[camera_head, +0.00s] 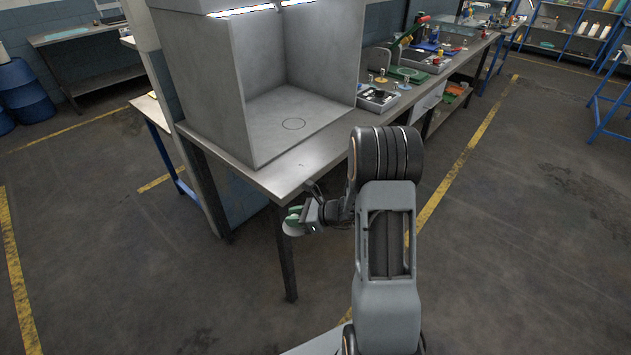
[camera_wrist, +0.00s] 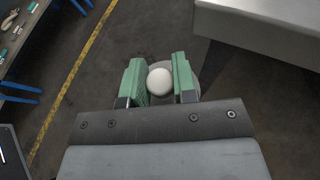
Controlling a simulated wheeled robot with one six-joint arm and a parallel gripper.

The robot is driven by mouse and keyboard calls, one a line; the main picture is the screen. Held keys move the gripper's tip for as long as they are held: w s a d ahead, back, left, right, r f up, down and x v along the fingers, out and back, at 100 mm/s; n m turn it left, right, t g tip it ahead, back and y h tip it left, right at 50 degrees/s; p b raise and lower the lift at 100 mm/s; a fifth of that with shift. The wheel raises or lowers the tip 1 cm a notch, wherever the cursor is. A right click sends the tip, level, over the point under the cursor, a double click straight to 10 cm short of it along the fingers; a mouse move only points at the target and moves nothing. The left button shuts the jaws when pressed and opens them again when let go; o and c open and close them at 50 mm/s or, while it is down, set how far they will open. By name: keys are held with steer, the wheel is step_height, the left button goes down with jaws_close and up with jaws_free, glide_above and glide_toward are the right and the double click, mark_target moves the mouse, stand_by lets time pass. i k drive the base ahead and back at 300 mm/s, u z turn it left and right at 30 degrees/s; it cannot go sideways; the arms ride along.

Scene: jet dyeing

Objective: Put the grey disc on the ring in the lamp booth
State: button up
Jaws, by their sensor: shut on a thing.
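My gripper (camera_head: 295,214) is in front of the bench, near its front edge and outside the booth. Its green fingers are shut on the pale round knob of the grey disc (camera_head: 291,229). In the wrist view the knob (camera_wrist: 160,81) sits between the two fingers, and most of the disc is hidden beneath it and the fingers. The lamp booth (camera_head: 255,90) stands on the bench, open at the front, with a lit lamp at its top. The ring (camera_head: 294,124) is a thin dark circle on the booth's grey floor, with nothing on it.
The metal bench (camera_head: 285,178) has a strip of clear top before the booth. Right of the booth are a tray with small knobbed items (camera_head: 378,98) and a green mat (camera_head: 407,74). Blue barrels (camera_head: 22,92) stand far left. The floor around is clear.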

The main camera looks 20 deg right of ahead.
mark_target(293, 124)
steer(key=z, duration=2.35)
steer(key=i, duration=2.05)
steer(key=u, duration=2.25)
